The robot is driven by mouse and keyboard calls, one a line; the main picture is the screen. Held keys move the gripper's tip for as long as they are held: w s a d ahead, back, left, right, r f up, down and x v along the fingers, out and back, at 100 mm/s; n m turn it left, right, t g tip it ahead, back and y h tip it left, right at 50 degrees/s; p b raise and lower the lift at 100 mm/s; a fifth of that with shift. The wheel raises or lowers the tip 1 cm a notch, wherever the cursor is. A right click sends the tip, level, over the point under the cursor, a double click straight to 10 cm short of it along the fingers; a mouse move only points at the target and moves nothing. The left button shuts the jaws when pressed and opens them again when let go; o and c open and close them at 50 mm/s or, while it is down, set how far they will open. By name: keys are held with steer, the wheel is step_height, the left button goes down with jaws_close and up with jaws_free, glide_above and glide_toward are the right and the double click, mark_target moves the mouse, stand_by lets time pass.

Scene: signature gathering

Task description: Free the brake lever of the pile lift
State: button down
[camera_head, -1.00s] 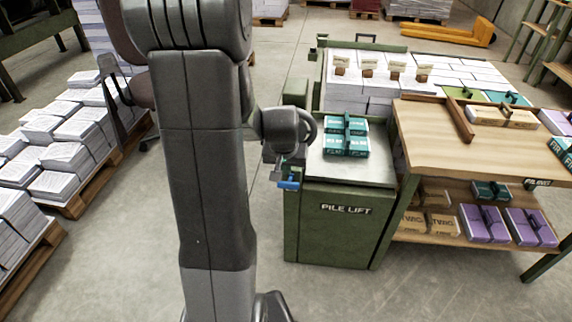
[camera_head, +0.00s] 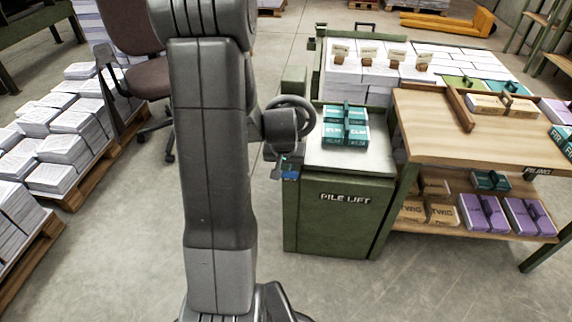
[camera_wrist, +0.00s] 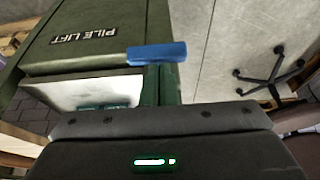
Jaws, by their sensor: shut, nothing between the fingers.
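The green pile lift (camera_head: 330,215) stands right of my arm, with its name on its front. Its blue brake lever (camera_head: 290,175) is at the lift's left front edge, partly covered by my gripper in the head view. In the wrist view the blue lever (camera_wrist: 157,53) is a short bar beside the lift's front panel. My gripper (camera_head: 284,163) is shut and empty, close to the lever in the head view. Its dark body fills the bottom of the wrist view, and its fingertips are not clear there. Whether it touches the lever I cannot tell.
Teal bundles (camera_head: 345,126) sit on the lift's pale top (camera_head: 375,160). A wooden table (camera_head: 440,128) with a lower shelf stands to the right. Pallets of paper stacks (camera_head: 62,150) and a brown chair (camera_head: 150,78) are at the left. Concrete floor in front is clear.

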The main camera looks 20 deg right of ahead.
steer(key=shift+s+a+f+t+h+b, duration=0.15)
steer(key=shift+s+f+t+b, duration=0.3)
steer(key=shift+b, duration=0.85)
steer(key=shift+a+f+t+h+b, duration=0.15)
steer(key=shift+f+b, duration=0.45)
steer(key=shift+b, duration=0.7)
step_height(320, 180, down, 8)
steer(key=s+a+b, duration=0.1)
steer(key=s+b, duration=0.1)
steer(key=b, duration=0.8)
steer(key=shift+b, duration=0.3)
steer(key=shift+r, duration=0.1)
